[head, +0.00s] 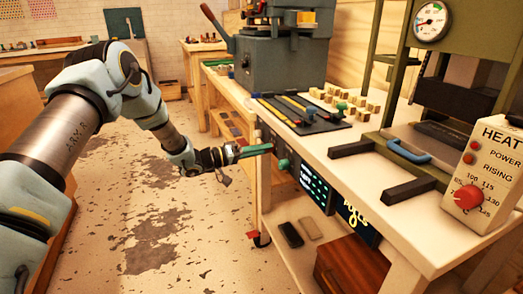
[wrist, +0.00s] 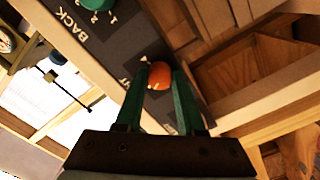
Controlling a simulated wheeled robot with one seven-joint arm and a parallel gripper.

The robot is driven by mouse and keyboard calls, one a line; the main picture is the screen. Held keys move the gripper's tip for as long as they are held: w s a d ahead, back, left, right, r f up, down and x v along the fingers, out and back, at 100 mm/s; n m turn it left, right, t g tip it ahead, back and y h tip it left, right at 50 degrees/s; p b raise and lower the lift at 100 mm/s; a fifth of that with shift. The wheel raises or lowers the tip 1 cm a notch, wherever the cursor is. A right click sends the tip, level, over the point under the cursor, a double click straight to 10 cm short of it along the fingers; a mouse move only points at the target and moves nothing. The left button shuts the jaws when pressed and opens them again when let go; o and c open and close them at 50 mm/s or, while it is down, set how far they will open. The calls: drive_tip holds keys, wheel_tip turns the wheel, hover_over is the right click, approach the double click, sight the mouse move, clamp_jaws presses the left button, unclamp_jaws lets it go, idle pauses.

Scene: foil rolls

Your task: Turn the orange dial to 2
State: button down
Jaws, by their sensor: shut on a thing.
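The orange dial (wrist: 160,74) sits on a dark panel (wrist: 112,48) and shows between my gripper's fingers in the wrist view. My gripper (wrist: 162,84) has two green fingers, one on each side of the dial, shut on it. Small white marks show by the dial, but its setting and most of its lettering are hidden or too small to read. In the head view my gripper (head: 268,149) reaches the front panel of the bench from the left. The orange dial is not visible there.
A green dial (wrist: 97,3) marked BACK, with numbers beside it, is on the same panel; a green knob (head: 284,163) shows in the head view. The bench (head: 385,185) carries a press and a heat box (head: 485,165) with a red knob. Open floor lies left.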

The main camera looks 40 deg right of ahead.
drive_tip(key=c, duration=0.5)
unclamp_jaws()
drive_tip(key=v, duration=1.1)
drive_tip(key=shift+d, duration=0.1)
drive_tip(key=shift+w, duration=0.1)
